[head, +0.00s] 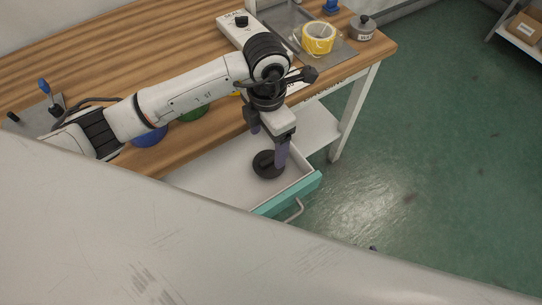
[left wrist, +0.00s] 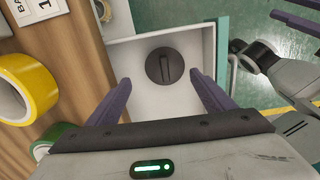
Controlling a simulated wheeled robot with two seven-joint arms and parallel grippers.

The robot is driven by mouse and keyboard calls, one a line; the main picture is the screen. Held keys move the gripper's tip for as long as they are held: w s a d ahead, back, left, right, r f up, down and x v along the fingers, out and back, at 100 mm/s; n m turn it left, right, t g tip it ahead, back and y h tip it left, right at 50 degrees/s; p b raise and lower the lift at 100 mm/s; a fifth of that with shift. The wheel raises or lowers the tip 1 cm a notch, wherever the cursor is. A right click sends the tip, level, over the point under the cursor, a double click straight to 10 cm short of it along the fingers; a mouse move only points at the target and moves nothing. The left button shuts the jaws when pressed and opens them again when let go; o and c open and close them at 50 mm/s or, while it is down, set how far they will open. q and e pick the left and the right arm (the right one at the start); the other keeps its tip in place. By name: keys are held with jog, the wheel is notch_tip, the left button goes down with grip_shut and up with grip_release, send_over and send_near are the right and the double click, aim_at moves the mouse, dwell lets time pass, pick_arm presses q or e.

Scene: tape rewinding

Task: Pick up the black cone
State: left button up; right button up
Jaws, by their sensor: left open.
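The black cone (head: 264,171) lies in the white open drawer (head: 213,185), near its right end. In the left wrist view it shows from above as a dark round disc (left wrist: 165,66) with a raised bar across it. My left gripper (head: 268,150) is over the drawer, pointing down, its purple fingers apart. In the left wrist view the left gripper (left wrist: 162,82) is open and empty, its fingertips to either side of and just below the disc. One finger overlaps the disc in the head view; contact cannot be told. Purple finger-like parts, seemingly my right gripper (left wrist: 296,19), show in the left wrist view.
The drawer has a teal front (head: 290,194) with a metal handle (head: 294,211). The wooden table (head: 150,50) above it bears yellow tape (head: 318,38), green tape (head: 194,114), blue tape (head: 151,136) and a grey weight (head: 363,28). The drawer floor around the cone is clear.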

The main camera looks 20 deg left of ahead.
aim_at(269, 160)
pick_arm(q)
jog(key=f, duration=0.7)
jog(key=shift+s+d+f+p, duration=0.3)
jog(key=shift+s, duration=0.1)
jog(key=shift+c, duration=0.5)
jog(key=c, duration=0.7)
